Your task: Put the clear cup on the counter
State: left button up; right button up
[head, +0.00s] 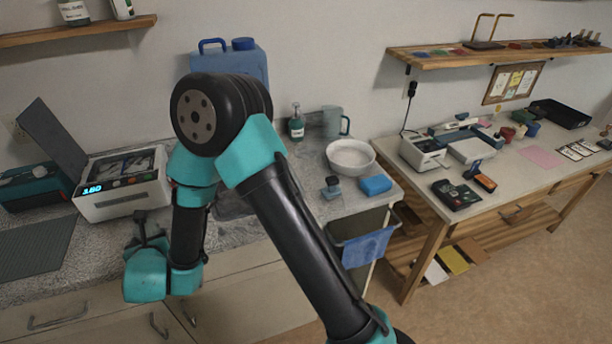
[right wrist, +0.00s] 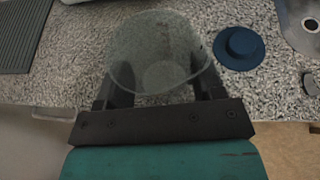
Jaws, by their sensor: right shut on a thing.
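The clear cup (right wrist: 158,45) is see-through and stands between the two dark fingers of my right gripper (right wrist: 160,82), which is shut on it. Through the cup I see the speckled grey counter (right wrist: 75,70) below and behind it. In the head view my right gripper (head: 148,228) is over the front part of the counter (head: 97,255), left of my forearm. The cup cannot be made out there. I cannot tell whether the cup's base touches the counter. My left gripper is not in view.
A blue round lid-like piece (right wrist: 240,46) lies right of the cup, near the sink edge (right wrist: 300,22). A dark ribbed mat (head: 35,248) lies at left. A white machine with a lit display (head: 125,200) stands behind the gripper. Bare counter lies between mat and gripper.

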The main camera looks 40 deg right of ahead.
jog(key=shift+d, duration=0.15)
jog(key=w+d+r+m+g+h, duration=0.1)
jog(key=d, duration=0.4)
jog(key=w+d+m+g+h, duration=0.1)
jog(key=w+d+m+h, duration=0.1)
jog(key=d, duration=0.3)
jog(key=w+d+r+m+g+h, duration=0.1)
jog(key=d+m+h, duration=0.1)
jog(key=d, duration=0.3)
jog(key=shift+w+d+r, duration=0.15)
jog(key=shift+d+r, duration=0.15)
jog(key=shift+r, duration=0.05)
jog(key=s+d+r+m+g+h, duration=0.1)
jog(key=s+d+m+g, duration=0.3)
jog(key=d, duration=0.8)
jog(key=s+d+r+m+g+h, duration=0.1)
jog(key=s+d+m+g, duration=0.3)
jog(key=d, duration=0.8)
jog(key=s+d+r+m+g+h, duration=0.1)
jog(key=s+d+r+m+g, duration=0.2)
jog(key=d, duration=0.9)
jog(key=s+m+g, duration=0.2)
jog(key=m+g, duration=0.1)
jog(key=g, duration=0.1)
jog(key=shift+d+r+m, duration=0.3)
jog(key=shift+d+r, duration=0.05)
jog(key=shift+d, duration=0.05)
jog(key=shift+w+f, duration=0.1)
jog(key=shift+f, duration=3.05)
